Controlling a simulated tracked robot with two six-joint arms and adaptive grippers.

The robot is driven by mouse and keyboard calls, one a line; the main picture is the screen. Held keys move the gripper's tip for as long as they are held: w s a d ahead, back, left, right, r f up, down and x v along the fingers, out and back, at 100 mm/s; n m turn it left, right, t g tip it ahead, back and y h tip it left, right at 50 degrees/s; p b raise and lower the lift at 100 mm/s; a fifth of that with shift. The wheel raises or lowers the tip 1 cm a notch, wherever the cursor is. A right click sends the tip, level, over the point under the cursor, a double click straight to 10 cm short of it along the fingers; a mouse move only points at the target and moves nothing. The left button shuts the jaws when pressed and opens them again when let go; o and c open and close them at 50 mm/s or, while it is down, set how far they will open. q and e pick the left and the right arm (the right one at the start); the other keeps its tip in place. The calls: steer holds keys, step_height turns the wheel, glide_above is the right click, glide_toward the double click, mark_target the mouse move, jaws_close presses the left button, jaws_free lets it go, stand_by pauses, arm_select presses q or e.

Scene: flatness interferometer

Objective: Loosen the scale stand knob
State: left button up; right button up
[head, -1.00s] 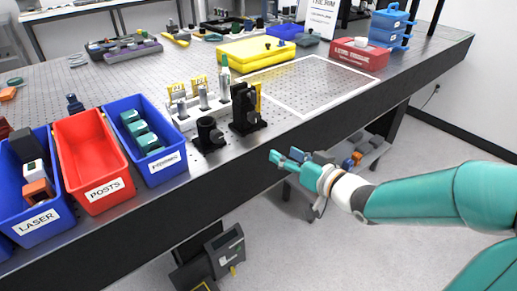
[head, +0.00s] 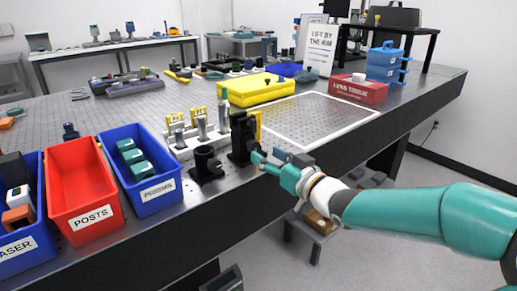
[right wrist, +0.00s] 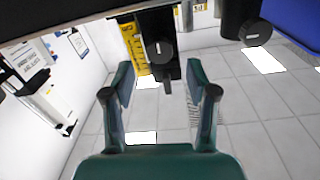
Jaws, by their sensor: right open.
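The scale stand is a black upright block (head: 240,138) with a yellow scale (head: 258,126), near the table's front edge in the head view. In the right wrist view its round black knob (right wrist: 160,51) with a white line shows just beyond the gap between my fingertips, with the yellow scale (right wrist: 134,48) to its left. My right gripper (head: 270,161) is open, close in front of the stand; its fingers (right wrist: 160,75) are apart with nothing between them. I cannot tell whether a fingertip touches the stand. My left gripper is not in view.
A black post holder (head: 207,163) stands left of the scale stand and has its own knob (right wrist: 256,32). Behind is a white rack (head: 196,138) with posts. A blue prisms bin (head: 152,200) and red posts bin (head: 95,232) stand left. The white-framed area (head: 318,119) is clear.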

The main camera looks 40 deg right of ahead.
mark_target(256, 147)
steer(key=w, duration=0.5)
steer(key=shift+w+a, duration=0.1)
